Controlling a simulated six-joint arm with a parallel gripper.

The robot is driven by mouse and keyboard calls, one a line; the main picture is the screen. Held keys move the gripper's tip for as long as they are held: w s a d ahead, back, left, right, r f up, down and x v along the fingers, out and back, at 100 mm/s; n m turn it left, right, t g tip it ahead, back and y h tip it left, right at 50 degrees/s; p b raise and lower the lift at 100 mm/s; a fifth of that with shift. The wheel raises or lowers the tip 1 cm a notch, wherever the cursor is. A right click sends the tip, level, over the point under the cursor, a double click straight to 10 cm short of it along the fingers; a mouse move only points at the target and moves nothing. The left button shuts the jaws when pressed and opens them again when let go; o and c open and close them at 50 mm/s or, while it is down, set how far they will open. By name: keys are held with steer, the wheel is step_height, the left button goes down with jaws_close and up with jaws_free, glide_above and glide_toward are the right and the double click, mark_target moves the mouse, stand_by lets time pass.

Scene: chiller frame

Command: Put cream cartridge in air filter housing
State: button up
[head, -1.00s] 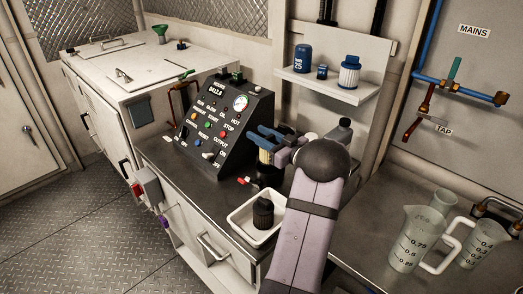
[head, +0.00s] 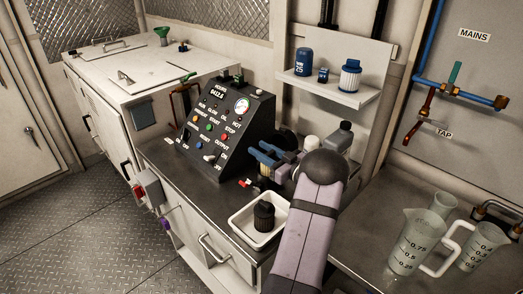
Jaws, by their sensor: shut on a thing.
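My gripper (head: 268,157), with blue fingers, is low over the bench just right of the black control panel and is shut. A dark round body (head: 263,183), which looks like the air filter housing, stands right below the fingers on the bench, mostly covered by the gripper. I cannot tell how far the cartridge is inside it. A black ribbed cap-like part (head: 264,216) sits in the white tray in front.
The white tray (head: 243,233) is at the bench's front edge. The control panel (head: 226,128) stands close left of my gripper. Bottles (head: 338,137) stand behind it. A wall shelf (head: 328,92) holds blue and white filter parts. Measuring jugs (head: 413,243) stand at right.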

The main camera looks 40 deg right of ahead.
mark_target(272, 156)
steer(key=shift+f, duration=0.4)
steer(key=shift+f+b, duration=0.2)
steer(key=shift+b, duration=0.2)
steer(key=o, duration=0.8)
steer(key=shift+r+p, duration=0.65)
steer(key=shift+r, duration=0.2)
steer(key=s+b, duration=0.1)
steer(key=s, duration=0.2)
steer(key=s+b, duration=0.1)
steer(key=s, duration=0.6)
steer(key=shift+s+f+b, duration=0.15)
steer(key=shift+f+b, duration=0.15)
steer(key=shift+b, duration=0.1)
steer(key=shift+s, duration=0.9)
